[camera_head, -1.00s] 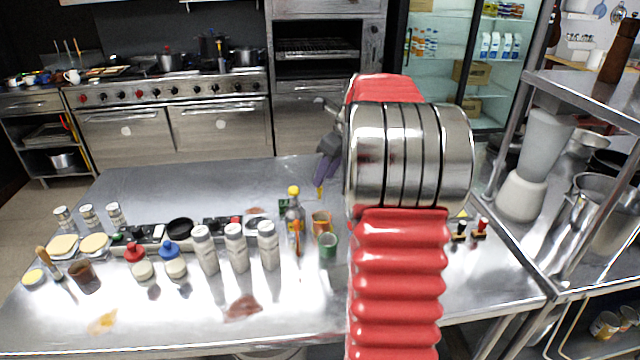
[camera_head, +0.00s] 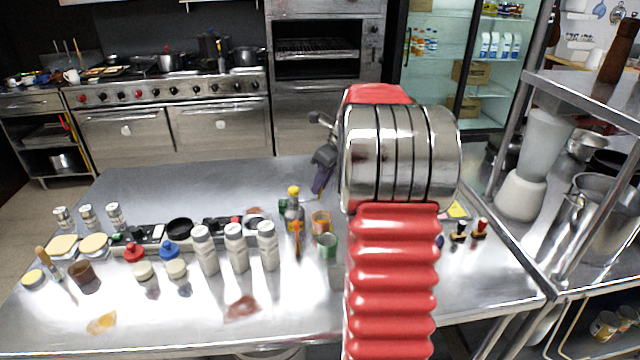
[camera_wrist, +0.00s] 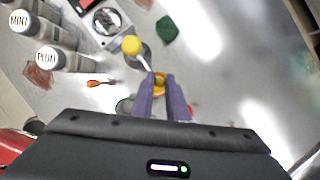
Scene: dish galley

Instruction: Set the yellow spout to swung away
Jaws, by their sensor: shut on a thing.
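The yellow spout has a round yellow head (camera_head: 293,190) on top of a dark bottle (camera_head: 294,214) on the steel table. In the wrist view the yellow head (camera_wrist: 131,45) has a thin pale arm running from it to my fingertips. My gripper (camera_wrist: 159,76) has purple fingers, close together on the end of that arm. Yellow-orange shows between the fingers, partly hidden; I cannot tell how much is the spout and how much a can below. In the head view my gripper (camera_head: 319,190) is just right of the yellow head, partly behind my arm.
An orange can (camera_head: 321,222) and a green can (camera_head: 328,246) stand close to the bottle. White shakers (camera_head: 236,247) and lidded jars stand to the left. A shelf with a blender (camera_head: 525,170) is at the right. The table's back left is clear.

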